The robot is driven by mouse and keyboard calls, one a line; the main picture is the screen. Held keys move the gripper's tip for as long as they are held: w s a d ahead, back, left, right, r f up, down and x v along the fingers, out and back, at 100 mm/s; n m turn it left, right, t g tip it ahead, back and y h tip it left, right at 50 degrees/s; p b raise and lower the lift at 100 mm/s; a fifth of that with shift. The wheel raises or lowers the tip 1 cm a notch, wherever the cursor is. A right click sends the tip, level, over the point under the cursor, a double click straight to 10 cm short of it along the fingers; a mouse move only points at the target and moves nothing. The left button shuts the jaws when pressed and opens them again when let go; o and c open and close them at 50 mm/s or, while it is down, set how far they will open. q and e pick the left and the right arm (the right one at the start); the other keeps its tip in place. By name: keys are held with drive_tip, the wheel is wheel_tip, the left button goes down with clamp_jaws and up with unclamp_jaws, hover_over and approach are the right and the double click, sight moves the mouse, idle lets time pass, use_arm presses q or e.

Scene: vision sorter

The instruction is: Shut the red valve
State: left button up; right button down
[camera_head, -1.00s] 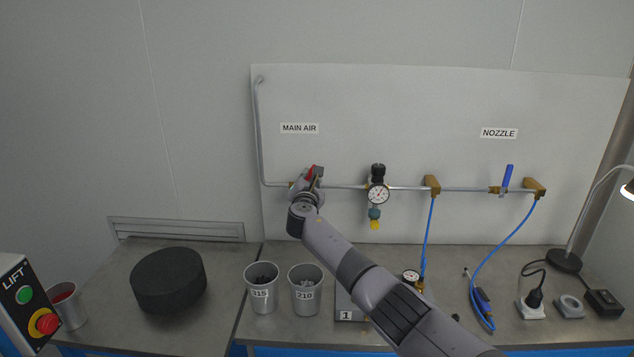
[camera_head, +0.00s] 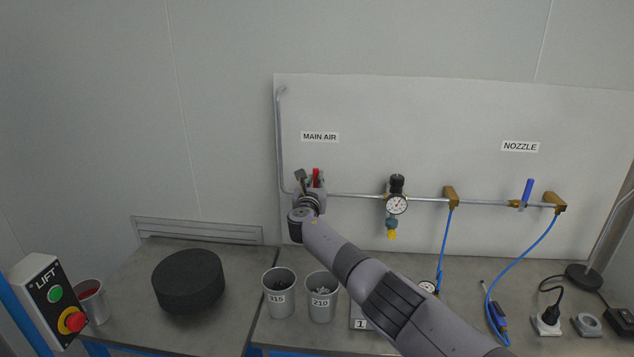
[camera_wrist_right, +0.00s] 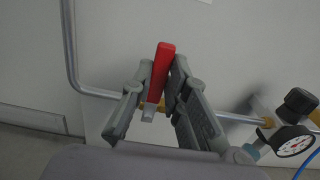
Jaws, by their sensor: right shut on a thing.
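The red valve handle (camera_head: 316,177) is on the pipe at the left of the wall panel, below the MAIN AIR label. It points up, across the line of the pipe. My right gripper (camera_head: 311,182) is at this valve, its fingers on either side of the handle. In the right wrist view the red handle (camera_wrist_right: 160,72) stands between the two grey fingers of my right gripper (camera_wrist_right: 161,72), which is shut on it. The valve body is mostly hidden behind the gripper. My left gripper is not in view.
A pressure gauge with regulator (camera_head: 397,204) sits on the pipe to the right. The blue-handled valve (camera_head: 527,191) is farther right, under the NOZZLE label. Cups (camera_head: 279,296), a black round block (camera_head: 188,281) and a lift control box (camera_head: 50,300) stand below.

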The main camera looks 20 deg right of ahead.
drive_tip(key=shift+f, duration=0.25)
drive_tip(key=c, duration=1.9)
unclamp_jaws()
drive_tip(key=shift+c, duration=0.2)
drive_tip(key=o, duration=0.4)
drive_tip(key=shift+a+r, duration=0.1)
drive_tip(key=shift+s, duration=0.1)
drive_tip(key=shift+s+a, duration=0.35)
drive_tip(key=shift+s, duration=0.05)
drive_tip(key=v, duration=1)
drive_tip(key=shift+s+a, duration=0.1)
drive_tip(key=shift+s, duration=0.3)
